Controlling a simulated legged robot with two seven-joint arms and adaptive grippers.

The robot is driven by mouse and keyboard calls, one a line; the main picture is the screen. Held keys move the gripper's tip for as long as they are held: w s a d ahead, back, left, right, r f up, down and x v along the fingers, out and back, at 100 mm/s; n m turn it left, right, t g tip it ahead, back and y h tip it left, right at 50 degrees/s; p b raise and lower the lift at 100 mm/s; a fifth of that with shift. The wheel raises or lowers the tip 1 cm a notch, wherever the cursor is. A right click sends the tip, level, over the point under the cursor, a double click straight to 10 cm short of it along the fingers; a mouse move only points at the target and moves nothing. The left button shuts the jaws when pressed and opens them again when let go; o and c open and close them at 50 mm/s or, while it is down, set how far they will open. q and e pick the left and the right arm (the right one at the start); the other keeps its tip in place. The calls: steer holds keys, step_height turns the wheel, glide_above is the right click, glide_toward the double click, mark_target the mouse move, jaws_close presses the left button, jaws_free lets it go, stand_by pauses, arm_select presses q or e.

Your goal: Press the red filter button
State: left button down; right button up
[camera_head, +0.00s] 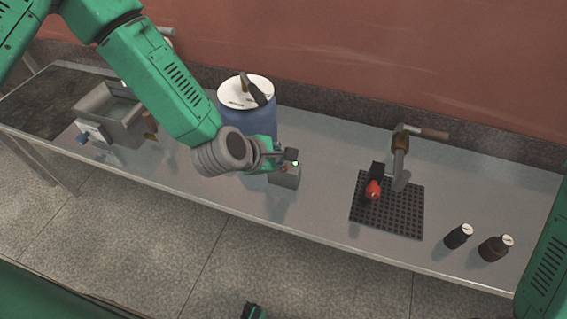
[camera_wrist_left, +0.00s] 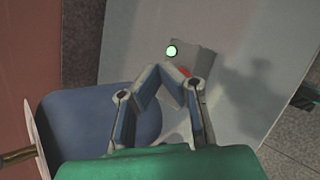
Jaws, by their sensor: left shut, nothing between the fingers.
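A small grey button box (camera_head: 285,179) stands on the table near its front edge, right of the blue drum. Its red button (camera_head: 284,169) and a lit pale green button (camera_head: 295,163) show on it. The wrist view also shows the box (camera_wrist_left: 209,62), the green button (camera_wrist_left: 171,50) and part of the red button (camera_wrist_left: 184,72). My left gripper (camera_head: 287,154) is shut and empty, with its fingertips over the box right beside the red button. A finger partly hides the red button in the wrist view; contact cannot be told.
A blue drum (camera_head: 257,119) with a white lid stands close behind my left gripper. A grey metal basin (camera_head: 108,108) is at left. A black perforated mat (camera_head: 402,218) with a red-tipped tool and a stand is at right, near two dark bottles (camera_head: 458,236) (camera_head: 495,248).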

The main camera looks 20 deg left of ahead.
arm_select(q)
step_height(320, 180, up, 6)
steer(key=p, duration=0.4)
steer(key=shift+f, duration=0.2)
steer(key=shift+s+f, duration=0.1)
steer(key=s+a+f+m+g+y, duration=0.1)
steer(key=s+a+f+m+g, duration=0.1)
steer(key=s+f+m, duration=0.3)
steer(key=s+a+f+m+g, duration=0.1)
steer(key=s+f+m+g, duration=0.15)
steer(key=s+m, duration=0.4)
steer(key=s+a+f+m+g+y, duration=0.1)
steer(key=s+a+f+m, duration=0.1)
steer(key=s+a+m, duration=0.3)
steer(key=s+a+f+m+g+y, duration=0.2)
steer(key=s+a+m, duration=0.4)
steer(key=s, duration=0.5)
steer(key=shift+s, duration=0.2)
